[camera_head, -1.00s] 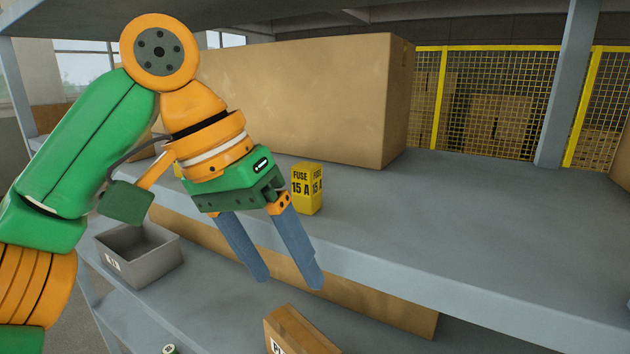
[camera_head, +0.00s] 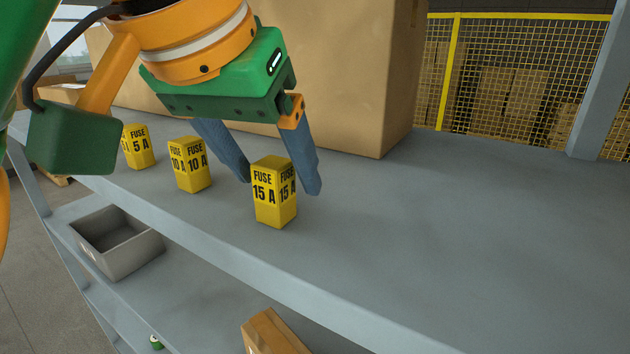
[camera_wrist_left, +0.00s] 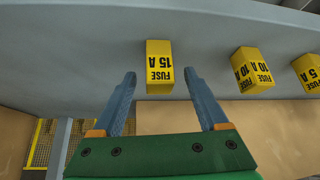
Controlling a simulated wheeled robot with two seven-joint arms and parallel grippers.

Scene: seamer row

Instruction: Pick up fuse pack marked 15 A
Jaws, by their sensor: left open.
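The yellow fuse pack marked 15 A (camera_head: 273,196) stands upright on the grey shelf, rightmost of three packs. My left gripper (camera_head: 281,188) is open and empty, its blue-grey fingers pointing down behind the pack in the head view. In the left wrist view the 15 A pack (camera_wrist_left: 159,66) lies ahead of and roughly between the open fingertips of my left gripper (camera_wrist_left: 160,80). The fingers do not grip it. The packs marked 10 A (camera_head: 190,165) and 5 A (camera_head: 139,147) stand to its left. My right gripper is out of view.
A large cardboard box (camera_head: 352,70) stands behind on the shelf (camera_head: 450,240). The shelf to the right is clear. A grey bin (camera_head: 120,250) and a small carton (camera_head: 275,335) sit on the level below. A yellow mesh fence (camera_head: 510,80) is in the background.

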